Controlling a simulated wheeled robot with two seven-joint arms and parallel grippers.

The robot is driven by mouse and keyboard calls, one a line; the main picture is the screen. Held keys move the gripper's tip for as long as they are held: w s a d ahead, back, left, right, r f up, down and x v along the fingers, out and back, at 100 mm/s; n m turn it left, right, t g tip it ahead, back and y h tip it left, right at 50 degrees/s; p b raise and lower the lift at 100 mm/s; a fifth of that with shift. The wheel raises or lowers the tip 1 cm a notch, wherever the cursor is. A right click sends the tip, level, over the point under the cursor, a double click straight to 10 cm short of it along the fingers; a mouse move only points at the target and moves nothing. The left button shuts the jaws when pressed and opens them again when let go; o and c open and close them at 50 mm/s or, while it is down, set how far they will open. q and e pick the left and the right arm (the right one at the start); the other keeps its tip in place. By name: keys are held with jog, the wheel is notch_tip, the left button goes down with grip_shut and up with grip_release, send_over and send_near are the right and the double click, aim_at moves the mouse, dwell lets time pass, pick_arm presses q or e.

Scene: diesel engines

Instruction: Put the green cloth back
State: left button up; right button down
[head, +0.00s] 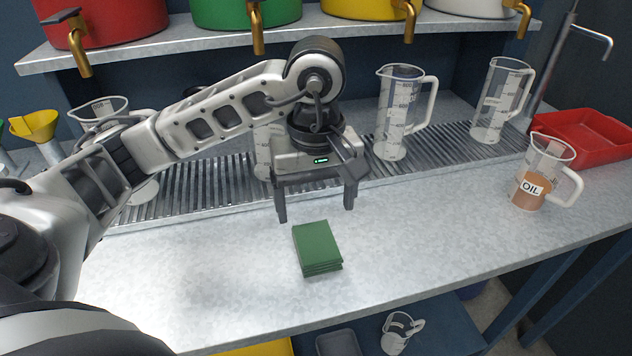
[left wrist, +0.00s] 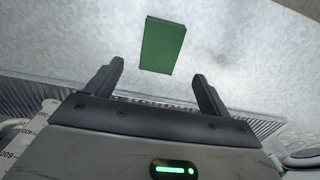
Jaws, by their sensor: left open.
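The green cloth (head: 318,248) lies folded in a small stack on the bare metal bench top, near the middle of the front part. My left gripper (head: 316,215) is above and just behind the cloth in the head view, with its fingers pointing down. It is open and empty, and its fingers are apart from the cloth. In the left wrist view the cloth (left wrist: 162,45) shows beyond the fingertips, lined up between the two fingers of the gripper (left wrist: 158,75). My right gripper is in neither view.
Clear measuring jugs (head: 400,115) stand on the slatted drain (head: 230,185) behind. A jug marked OIL (head: 530,185) and a red tray (head: 585,138) are at the right. Coloured drums with taps (head: 245,12) stand on the shelf above. The bench around the cloth is clear.

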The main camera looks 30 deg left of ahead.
pick_arm(q)
jog(key=shift+r, duration=1.8)
